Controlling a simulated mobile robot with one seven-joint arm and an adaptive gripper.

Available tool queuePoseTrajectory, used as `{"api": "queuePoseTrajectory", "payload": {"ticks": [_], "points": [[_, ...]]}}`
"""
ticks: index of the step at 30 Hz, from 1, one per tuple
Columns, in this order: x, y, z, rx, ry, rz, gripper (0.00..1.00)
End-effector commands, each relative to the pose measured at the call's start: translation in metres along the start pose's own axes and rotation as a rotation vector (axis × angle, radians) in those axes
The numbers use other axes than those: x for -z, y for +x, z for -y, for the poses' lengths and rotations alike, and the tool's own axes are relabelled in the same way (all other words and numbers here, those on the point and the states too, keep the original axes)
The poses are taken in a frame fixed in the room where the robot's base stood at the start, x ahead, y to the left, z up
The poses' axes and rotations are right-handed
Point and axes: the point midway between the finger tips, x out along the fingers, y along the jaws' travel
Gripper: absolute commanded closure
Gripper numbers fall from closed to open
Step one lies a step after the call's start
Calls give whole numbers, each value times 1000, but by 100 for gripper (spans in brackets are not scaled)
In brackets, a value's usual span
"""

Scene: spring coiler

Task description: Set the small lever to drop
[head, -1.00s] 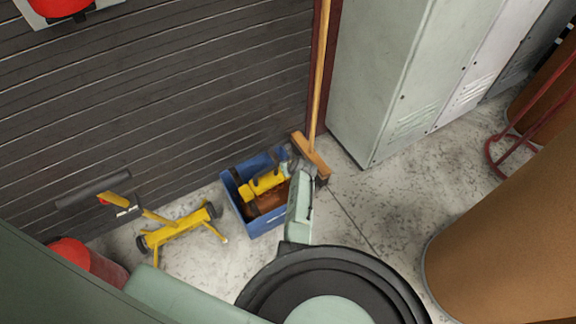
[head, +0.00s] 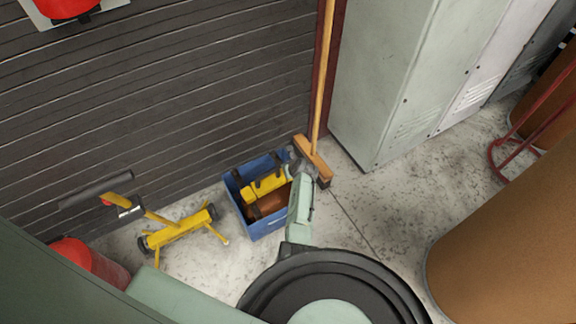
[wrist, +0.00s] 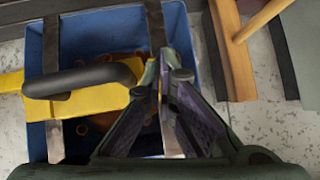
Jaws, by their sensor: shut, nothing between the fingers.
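I cannot make out the small lever for certain in either view. In the wrist view, a yellow part with a thick black grip (wrist: 85,79) lies across the blue crate (wrist: 98,22). My gripper (wrist: 163,72) is shut and empty, its fingertips together just right of the grip's end. A small yellowish piece shows right at the fingertips; I cannot tell whether it is separate from them. In the head view, the yellow item (head: 266,188) sits in the crate (head: 268,228), and my gripper's fingers are too small to make out by the crate's right side.
A broom with a wooden head (head: 312,158) stands right of the crate, close to my gripper. A yellow stand (head: 180,230) is on the floor to the left. Lockers (head: 385,90) stand at the back right, and a large brown drum (head: 510,235) at the right.

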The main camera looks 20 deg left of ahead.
Motion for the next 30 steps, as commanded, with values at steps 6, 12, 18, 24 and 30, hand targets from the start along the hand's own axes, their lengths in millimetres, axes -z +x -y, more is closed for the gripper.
{"api": "queuePoseTrajectory", "payload": {"ticks": [6,12,18,24,30], "points": [[0,0,0,0,0,0,100],[0,0,0,0,0,0,100],[-1,-1,0,0,0,0,100],[-6,-8,0,0,0,0,100],[-11,-13,0,0,0,0,100]]}}
